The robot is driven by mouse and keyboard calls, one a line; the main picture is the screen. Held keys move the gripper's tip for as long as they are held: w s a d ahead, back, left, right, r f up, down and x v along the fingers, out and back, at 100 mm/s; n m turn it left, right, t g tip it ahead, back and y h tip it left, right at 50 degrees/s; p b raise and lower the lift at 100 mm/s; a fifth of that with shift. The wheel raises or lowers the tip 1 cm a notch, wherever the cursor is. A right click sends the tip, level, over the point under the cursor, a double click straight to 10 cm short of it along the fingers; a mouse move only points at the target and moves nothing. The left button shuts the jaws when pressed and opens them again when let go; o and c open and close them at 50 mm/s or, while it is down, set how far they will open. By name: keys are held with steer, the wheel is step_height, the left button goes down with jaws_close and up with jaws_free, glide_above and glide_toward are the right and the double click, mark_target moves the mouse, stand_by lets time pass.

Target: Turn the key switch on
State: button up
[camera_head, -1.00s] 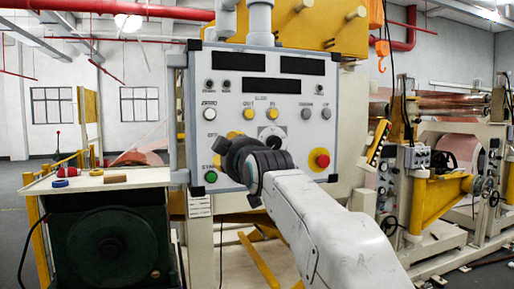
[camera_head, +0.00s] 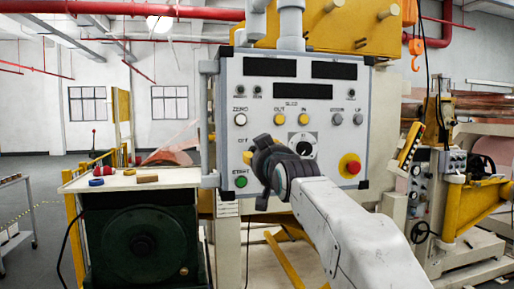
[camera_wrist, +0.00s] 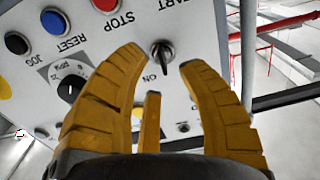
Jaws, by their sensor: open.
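The key switch (camera_wrist: 161,50) is a round metal lock with a small dark key on the control panel (camera_head: 230,110). In the wrist view it sits between and just beyond the tips of the two outer fingers, near an upside-down ON label. I cannot tell whether the fingers touch it. My gripper (camera_wrist: 160,62) is open, its yellow fingers spread, and nothing is held. In the head view my dark gripper (camera_head: 268,168) is in front of the panel's lower middle and hides the key switch there.
A red emergency button (camera_head: 350,165) is right of my gripper and a green START button (camera_head: 240,182) is left. The wrist view shows a black dial (camera_wrist: 70,88) and a red STOP button (camera_wrist: 106,4) close by. A worktop (camera_head: 180,180) stands left of the panel.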

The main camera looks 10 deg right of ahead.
steer(key=shift+w+r+p, duration=0.1)
steer(key=shift+w+p, duration=1)
steer(key=shift+w, duration=1.15)
jaws_close()
